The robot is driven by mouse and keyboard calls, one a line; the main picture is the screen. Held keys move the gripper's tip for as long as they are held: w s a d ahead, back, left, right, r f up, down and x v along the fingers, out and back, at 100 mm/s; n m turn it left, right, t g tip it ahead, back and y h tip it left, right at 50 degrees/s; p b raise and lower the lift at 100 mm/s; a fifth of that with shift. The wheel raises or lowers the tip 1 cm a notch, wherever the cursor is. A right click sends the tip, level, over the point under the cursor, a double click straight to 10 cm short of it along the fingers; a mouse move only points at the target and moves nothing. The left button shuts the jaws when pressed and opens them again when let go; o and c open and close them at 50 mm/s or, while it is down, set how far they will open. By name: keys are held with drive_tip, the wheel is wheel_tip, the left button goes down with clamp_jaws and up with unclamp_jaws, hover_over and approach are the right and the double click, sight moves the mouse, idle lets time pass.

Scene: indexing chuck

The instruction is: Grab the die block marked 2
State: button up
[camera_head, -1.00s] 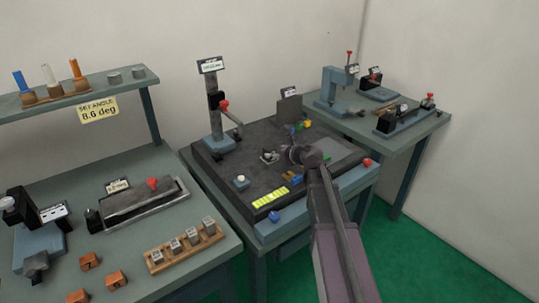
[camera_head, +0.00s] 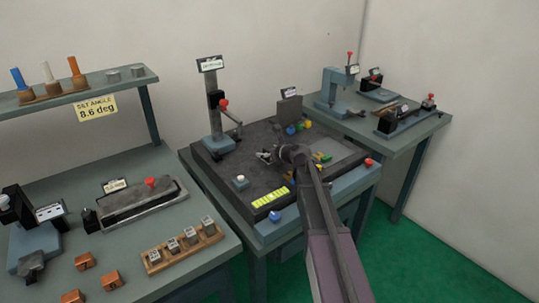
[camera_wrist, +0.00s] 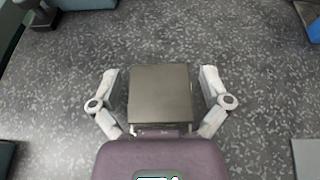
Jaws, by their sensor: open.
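A wooden rack (camera_head: 156,262) on the left bench holds several grey die blocks (camera_head: 190,236) in a row. Marks on their tops are too small to read, so I cannot tell which is the 2. Several copper-coloured blocks (camera_head: 112,281) lie loose in front of it, their marks also unreadable. My gripper (camera_head: 265,157) is over the dark plate of the middle table, well to the right of the rack. In the wrist view my gripper (camera_wrist: 160,72) is open, its fingers apart around a plain grey square shape; I cannot tell whether that is part of my gripper.
The dark plate (camera_head: 225,175) carries a post with a red-knobbed lever (camera_head: 224,104), a yellow strip (camera_head: 271,197) and small coloured pieces. A long grey fixture (camera_head: 143,205) stands behind the rack. A shelf (camera_head: 140,77) overhangs the left bench. A gap separates the tables.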

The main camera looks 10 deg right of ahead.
drive_tip(key=c, duration=1.3)
drive_tip(key=shift+r, duration=0.15)
drive_tip(key=shift+c, duration=0.2)
wheel_tip(320, 180, up, 3)
drive_tip(key=p, duration=0.3)
drive_tip(key=shift+r+p, duration=0.1)
drive_tip(key=shift+p, duration=0.2)
drive_tip(key=s, duration=0.5)
drive_tip(key=s+r+p, duration=0.1)
drive_tip(key=s, duration=1)
drive_tip(key=shift+d+r, duration=0.1)
drive_tip(key=shift+r, duration=0.15)
